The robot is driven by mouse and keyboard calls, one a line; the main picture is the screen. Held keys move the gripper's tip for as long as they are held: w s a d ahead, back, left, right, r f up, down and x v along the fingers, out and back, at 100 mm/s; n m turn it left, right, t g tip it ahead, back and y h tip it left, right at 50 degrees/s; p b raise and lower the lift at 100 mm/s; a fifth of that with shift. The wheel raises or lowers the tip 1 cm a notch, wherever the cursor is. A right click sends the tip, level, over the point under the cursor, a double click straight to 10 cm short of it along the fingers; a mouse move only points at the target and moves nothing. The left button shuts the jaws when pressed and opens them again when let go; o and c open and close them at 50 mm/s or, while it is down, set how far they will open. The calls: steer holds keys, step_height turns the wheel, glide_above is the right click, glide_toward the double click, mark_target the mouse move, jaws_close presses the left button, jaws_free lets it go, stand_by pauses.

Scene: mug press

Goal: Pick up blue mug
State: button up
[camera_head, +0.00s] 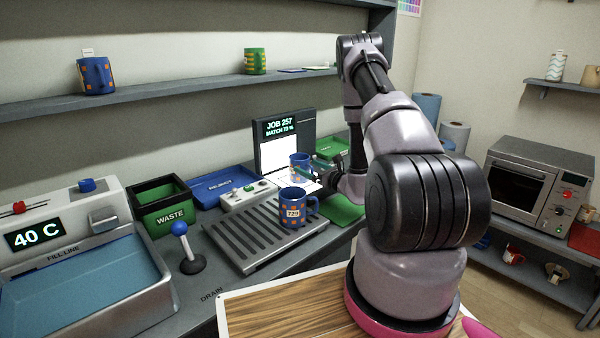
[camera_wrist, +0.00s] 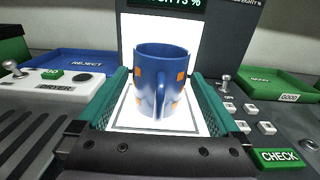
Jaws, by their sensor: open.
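A blue mug with orange squares (camera_wrist: 161,75) stands upright on the white lit plate in front of the job screen, its handle toward me in the wrist view. It also shows in the head view (camera_head: 300,161). My gripper (camera_wrist: 160,100) is open, with one green finger on each side of this mug; I cannot tell whether they touch it. In the head view my gripper (camera_head: 318,172) is partly hidden beside the mug. A second blue mug with orange squares, tagged 729 (camera_head: 293,207), stands on the drain grate. A third blue mug (camera_head: 96,76) stands on the upper shelf.
The screen (camera_head: 281,128) reads JOB 257, MATCH 73 %. A blue REJECT tray (camera_head: 222,186), a green WASTE bin (camera_head: 163,205) and a blue-knobbed lever (camera_head: 184,247) stand to the left. Green trays (camera_wrist: 272,88) and a button panel (camera_wrist: 250,120) lie to the right.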

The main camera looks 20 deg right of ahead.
steer(key=shift+w+a, duration=0.2)
steer(key=shift+w, duration=0.45)
steer(key=c, duration=1.4)
